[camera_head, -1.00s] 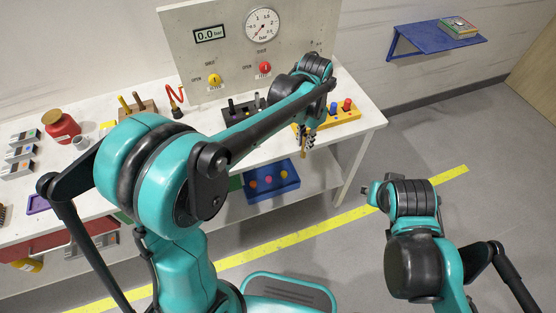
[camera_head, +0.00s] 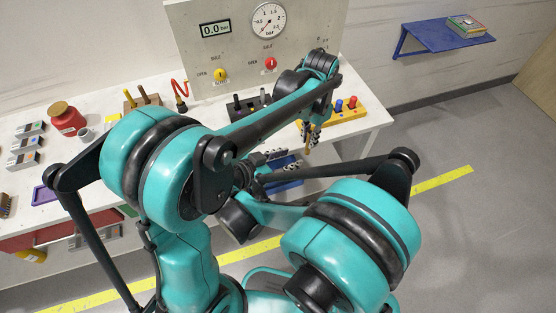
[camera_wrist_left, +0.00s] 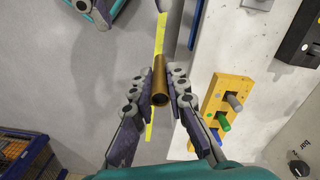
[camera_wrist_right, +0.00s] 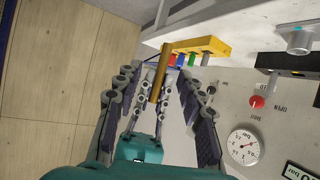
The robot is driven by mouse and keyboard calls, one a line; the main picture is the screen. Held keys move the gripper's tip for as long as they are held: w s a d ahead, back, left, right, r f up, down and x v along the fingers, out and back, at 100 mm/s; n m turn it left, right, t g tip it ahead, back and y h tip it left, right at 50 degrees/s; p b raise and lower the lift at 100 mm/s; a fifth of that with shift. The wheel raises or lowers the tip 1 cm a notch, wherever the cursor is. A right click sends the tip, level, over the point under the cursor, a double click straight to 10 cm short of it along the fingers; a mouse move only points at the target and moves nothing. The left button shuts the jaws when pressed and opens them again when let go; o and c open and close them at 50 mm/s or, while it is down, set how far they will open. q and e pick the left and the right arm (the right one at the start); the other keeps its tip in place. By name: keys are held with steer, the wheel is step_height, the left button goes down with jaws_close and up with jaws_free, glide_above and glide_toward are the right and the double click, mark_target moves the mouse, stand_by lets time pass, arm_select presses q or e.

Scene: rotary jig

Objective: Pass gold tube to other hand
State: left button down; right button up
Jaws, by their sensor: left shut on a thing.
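The gold tube (camera_wrist_left: 159,80) is pinched between the fingers of my left gripper (camera_wrist_left: 159,88) in the left wrist view. In the head view, my left gripper (camera_head: 311,132) holds it above the front of the bench, and only a little of the tube shows. My right gripper (camera_head: 282,162) is below and left of it there, apart from it. In the right wrist view, the tube (camera_wrist_right: 161,70) appears between the open, empty fingers of my right gripper (camera_wrist_right: 158,90), seemingly beyond their tips. My left gripper (camera_wrist_right: 143,120) shows behind.
A yellow block (camera_head: 345,112) with coloured pegs sits on the white bench (camera_head: 376,121) beside the left gripper. A gauge panel (camera_head: 310,28) stands behind. A blue bin (camera_head: 285,183) is below the bench, partly hidden by my right arm. Open floor lies to the right.

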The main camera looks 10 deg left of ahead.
mark_target(306, 149)
steer(key=shift+m+t, duration=0.3)
steer(key=shift+t, duration=0.2)
steer(key=x, duration=0.6)
steer(key=a+f+x, duration=0.1)
steer(key=x, duration=0.3)
steer(key=shift+w, duration=0.15)
jaws_close()
arm_select(q)
steer(key=c, duration=1.4)
jaws_free()
steer(key=shift+c, duration=0.2)
step_height(306, 149, up, 12)
